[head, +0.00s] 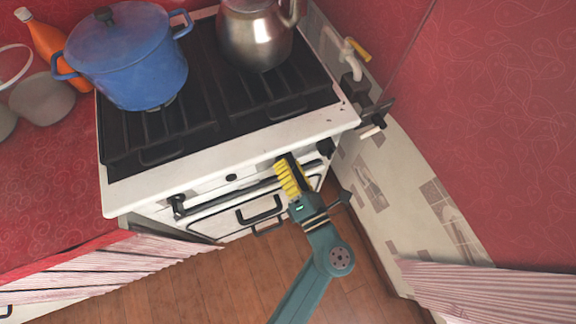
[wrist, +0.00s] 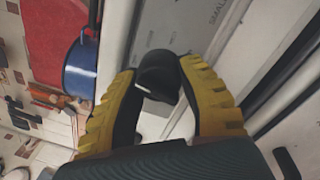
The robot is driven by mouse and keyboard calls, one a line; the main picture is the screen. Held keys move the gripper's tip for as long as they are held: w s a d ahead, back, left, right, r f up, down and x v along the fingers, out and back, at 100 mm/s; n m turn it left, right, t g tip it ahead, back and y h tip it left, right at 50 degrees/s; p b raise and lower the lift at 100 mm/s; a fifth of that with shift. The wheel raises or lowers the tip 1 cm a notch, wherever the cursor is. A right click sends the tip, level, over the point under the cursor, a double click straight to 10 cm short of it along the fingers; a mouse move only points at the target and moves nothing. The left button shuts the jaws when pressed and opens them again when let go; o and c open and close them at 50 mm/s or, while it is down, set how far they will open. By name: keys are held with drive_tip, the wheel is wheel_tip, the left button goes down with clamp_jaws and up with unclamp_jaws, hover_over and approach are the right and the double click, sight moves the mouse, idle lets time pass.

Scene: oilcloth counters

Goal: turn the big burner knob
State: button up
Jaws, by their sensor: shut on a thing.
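My gripper (head: 287,163), with yellow ribbed fingers, is at the stove's front panel, right of its middle. In the wrist view its two fingertips are closed on either side of a black knob (wrist: 158,70) and touch it. The fingers mostly hide this knob in the head view. Another dark knob (head: 325,147) sits near the panel's right end, and a small dark knob (head: 231,177) sits left of my gripper.
The white stove (head: 130,199) carries a blue pot (head: 130,65) and a metal kettle (head: 255,40). An oven handle bar (head: 225,195) runs below the knobs, close to my gripper. A pipe with a yellow valve (head: 357,50) is at the right wall. Wooden floor lies in front.

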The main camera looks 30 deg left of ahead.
drive_tip(key=shift+f+n+b, duration=0.25)
drive_tip(key=shift+n+b, duration=0.15)
drive_tip(key=shift+n, duration=0.7)
drive_tip(key=o, duration=1.2)
drive_tip(key=shift+a+r, duration=0.1)
drive_tip(key=shift+o, duration=0.2)
drive_tip(key=shift+r, duration=0.1)
drive_tip(key=shift+d, duration=0.25)
drive_tip(key=r+v, duration=0.1)
drive_tip(key=v, duration=1)
drive_tip(key=shift+s+d+f, duration=0.25)
drive_tip(key=shift+d+f, duration=0.05)
drive_tip(key=shift+f, duration=0.2)
